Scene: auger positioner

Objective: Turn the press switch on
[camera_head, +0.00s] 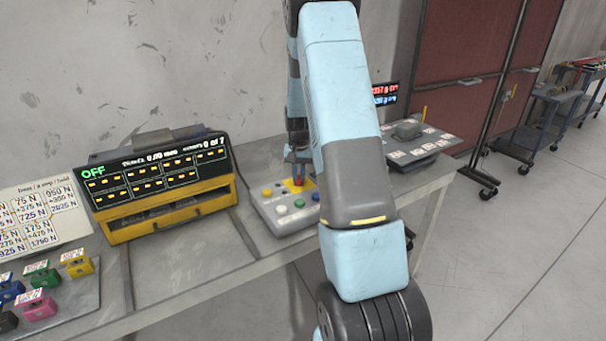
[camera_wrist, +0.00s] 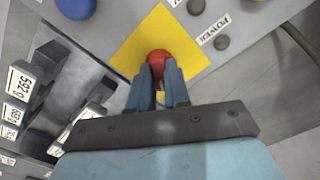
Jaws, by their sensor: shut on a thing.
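A red switch knob (camera_wrist: 158,58) stands on a yellow square plate (camera_wrist: 132,51) in the wrist view. My gripper (camera_wrist: 159,70) has its two blue fingers on either side of the knob, shut on it. The display box (camera_head: 160,180) to the left reads "OFF" in green. A label (camera_wrist: 213,30) reading "POWER" lies beside a small grey button (camera_wrist: 221,43).
Coloured weight blocks (camera_head: 42,275) and a number sheet (camera_head: 40,220) are at the left. A flat stand (camera_head: 425,148) is at the bench's right end. Labelled blocks (camera_wrist: 20,82) lie left in the wrist view.

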